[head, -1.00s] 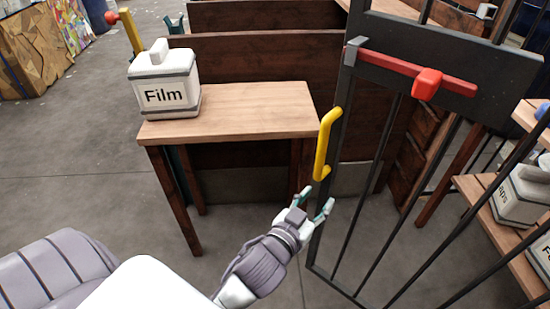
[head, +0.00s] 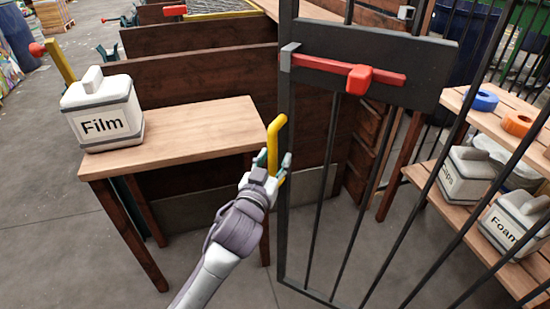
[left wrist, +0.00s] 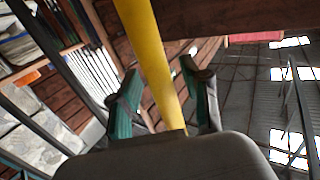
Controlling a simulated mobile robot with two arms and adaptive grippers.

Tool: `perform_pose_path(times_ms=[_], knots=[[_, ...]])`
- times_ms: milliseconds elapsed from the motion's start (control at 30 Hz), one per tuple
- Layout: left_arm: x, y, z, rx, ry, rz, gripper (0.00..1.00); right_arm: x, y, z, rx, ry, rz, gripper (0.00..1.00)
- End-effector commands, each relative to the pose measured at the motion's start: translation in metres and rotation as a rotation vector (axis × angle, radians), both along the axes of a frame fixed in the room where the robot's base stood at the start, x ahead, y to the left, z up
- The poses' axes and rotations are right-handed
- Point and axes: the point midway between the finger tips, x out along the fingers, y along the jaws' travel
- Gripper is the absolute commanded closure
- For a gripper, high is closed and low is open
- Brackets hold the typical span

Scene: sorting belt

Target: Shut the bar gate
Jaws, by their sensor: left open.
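The dark bar gate (head: 287,200) stands on the right of the head view, with a dark plate and a red latch bar (head: 345,73) near its top. A yellow handle (head: 272,140) is fixed to the gate's left upright. My left gripper (head: 273,160) is at the lower part of this handle, its fingers open on either side of it. In the left wrist view the yellow handle (left wrist: 150,55) runs between the two green-padded fingers (left wrist: 160,98), with a gap visible at each side. My right gripper is not in view.
A wooden table (head: 190,130) bearing a white Film container (head: 103,112) stands left of the gate. Behind the bars, shelves (head: 455,198) hold white containers, a blue ring (head: 484,100) and an orange ring (head: 517,123). Bare floor lies below the gate.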

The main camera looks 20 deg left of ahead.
Motion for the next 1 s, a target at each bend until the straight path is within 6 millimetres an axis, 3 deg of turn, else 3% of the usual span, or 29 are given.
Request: perform_pose_path(times_ms=[400, 467, 700, 1000], knots=[[0.0109, -0.0003, 0.0000, 0.000, 0.000, -0.001, 0.53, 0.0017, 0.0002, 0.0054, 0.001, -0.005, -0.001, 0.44], [0.0108, -0.0002, 0.0000, 0.000, 0.000, -0.001, 0.59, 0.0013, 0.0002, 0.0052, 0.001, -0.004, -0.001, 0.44], [0.0106, -0.0004, 0.0000, 0.000, 0.000, -0.001, 0.99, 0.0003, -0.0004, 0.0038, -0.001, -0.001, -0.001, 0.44], [0.0105, -0.0011, -0.0001, -0.001, 0.000, -0.002, 1.00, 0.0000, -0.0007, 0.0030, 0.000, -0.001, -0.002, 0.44]])
